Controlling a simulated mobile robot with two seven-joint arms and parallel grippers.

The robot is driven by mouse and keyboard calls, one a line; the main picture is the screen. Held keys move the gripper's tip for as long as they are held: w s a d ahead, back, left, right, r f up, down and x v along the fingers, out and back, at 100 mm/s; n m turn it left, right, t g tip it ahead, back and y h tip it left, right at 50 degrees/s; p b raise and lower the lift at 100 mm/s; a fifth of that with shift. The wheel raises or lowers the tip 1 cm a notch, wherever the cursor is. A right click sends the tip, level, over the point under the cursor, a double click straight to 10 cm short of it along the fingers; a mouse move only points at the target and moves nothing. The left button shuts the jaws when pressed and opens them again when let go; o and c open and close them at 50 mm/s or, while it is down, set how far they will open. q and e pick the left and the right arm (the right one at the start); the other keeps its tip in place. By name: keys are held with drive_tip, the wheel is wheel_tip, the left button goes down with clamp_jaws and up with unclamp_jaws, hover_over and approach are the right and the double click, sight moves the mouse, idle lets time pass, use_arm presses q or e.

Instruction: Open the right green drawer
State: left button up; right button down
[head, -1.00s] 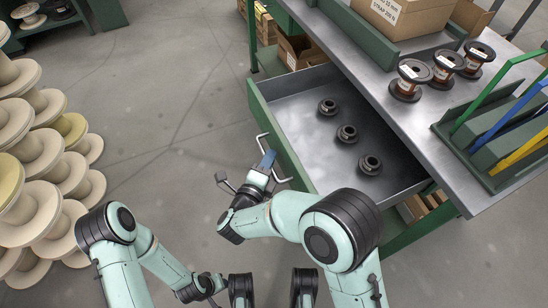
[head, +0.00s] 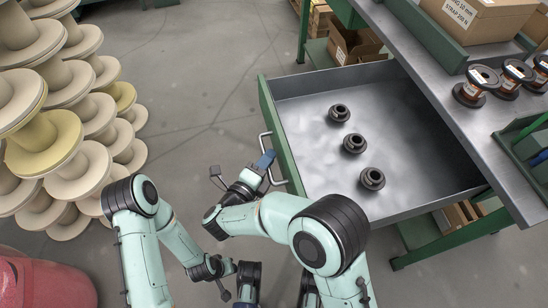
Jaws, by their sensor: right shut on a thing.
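The green drawer (head: 278,140) under the right bench is pulled well out, and its grey metal inside shows. Its front carries a silver bar handle (head: 264,141). My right gripper (head: 267,163) is at the front and shut on the handle; the fingers partly hide it. Three dark spools or flanged parts (head: 354,143) stand in a row on the drawer floor. My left gripper (head: 221,278) is low in the middle, away from the drawer; its finger gap is too small to read.
Stacked cream spools (head: 90,120) fill the left side. A red rounded object (head: 45,283) is at bottom left. The bench top (head: 420,75) bears copper spools (head: 476,84) and a cardboard box (head: 482,18). Open floor (head: 200,70) lies between.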

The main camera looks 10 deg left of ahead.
drive_tip(key=shift+s+a, duration=0.1)
drive_tip(key=shift+a, duration=0.15)
drive_tip(key=c, duration=1.1)
unclamp_jaws()
drive_tip(key=shift+c, duration=0.2)
use_arm(q)
drive_tip(key=w+r, duration=0.1)
drive_tip(key=w+r+t+p, duration=0.1)
drive_tip(key=w, duration=0.1)
drive_tip(key=shift+d+r, duration=0.15)
drive_tip(key=shift+r, duration=0.15)
use_arm(e)
drive_tip(key=v, duration=0.7)
drive_tip(key=shift+s, duration=0.25)
drive_tip(key=shift+a, duration=0.1)
